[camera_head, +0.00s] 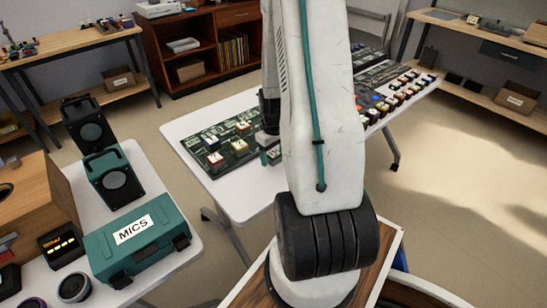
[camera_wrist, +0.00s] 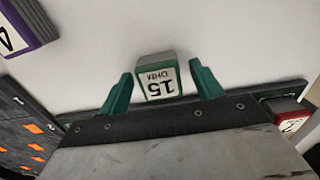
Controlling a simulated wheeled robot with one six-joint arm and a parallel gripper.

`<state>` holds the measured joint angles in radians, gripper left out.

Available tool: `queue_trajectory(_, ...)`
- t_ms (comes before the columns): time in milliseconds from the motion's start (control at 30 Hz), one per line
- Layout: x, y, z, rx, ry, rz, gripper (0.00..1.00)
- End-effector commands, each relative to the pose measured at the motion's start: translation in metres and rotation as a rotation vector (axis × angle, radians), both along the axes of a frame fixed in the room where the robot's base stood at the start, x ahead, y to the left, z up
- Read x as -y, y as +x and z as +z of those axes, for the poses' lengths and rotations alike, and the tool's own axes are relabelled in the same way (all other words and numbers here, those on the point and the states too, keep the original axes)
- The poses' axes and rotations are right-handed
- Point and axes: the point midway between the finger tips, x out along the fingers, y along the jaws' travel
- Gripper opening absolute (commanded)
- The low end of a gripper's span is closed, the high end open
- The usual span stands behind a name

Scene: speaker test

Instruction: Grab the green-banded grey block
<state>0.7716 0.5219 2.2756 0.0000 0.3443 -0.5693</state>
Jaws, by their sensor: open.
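The green-banded grey block (camera_wrist: 157,79), with a white label reading "15 OHM" upside down, stands between the two teal fingers of my gripper (camera_wrist: 161,69) in the wrist view. My gripper is open, with one finger on each side of the block. A small gap shows on each side, so the fingers look apart from it. In the head view my gripper (camera_head: 271,154) is low over the white table (camera_head: 190,122), partly behind my arm.
A purple-banded block (camera_wrist: 28,22) and a red-banded block (camera_wrist: 288,113) stand either side in the wrist view. A dark panel with orange squares (camera_wrist: 22,130) is at left. The head view shows a green board (camera_head: 205,172) with several blocks, and a teal MICS case (camera_head: 137,252).

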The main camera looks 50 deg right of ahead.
Motion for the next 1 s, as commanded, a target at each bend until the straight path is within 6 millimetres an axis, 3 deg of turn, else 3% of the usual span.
queue_trajectory(267, 0.000, 0.000, -0.003, 0.001, 0.000, 0.000, 0.63)
queue_trajectory(433, 0.000, 0.000, -0.003, 0.000, 0.000, 0.000, 0.16)
queue_trajectory(767, 0.000, 0.000, -0.002, 0.001, 0.000, 0.000, 0.16)
queue_trajectory(1000, -0.002, 0.001, 0.010, 0.001, -0.001, 0.003, 0.16)
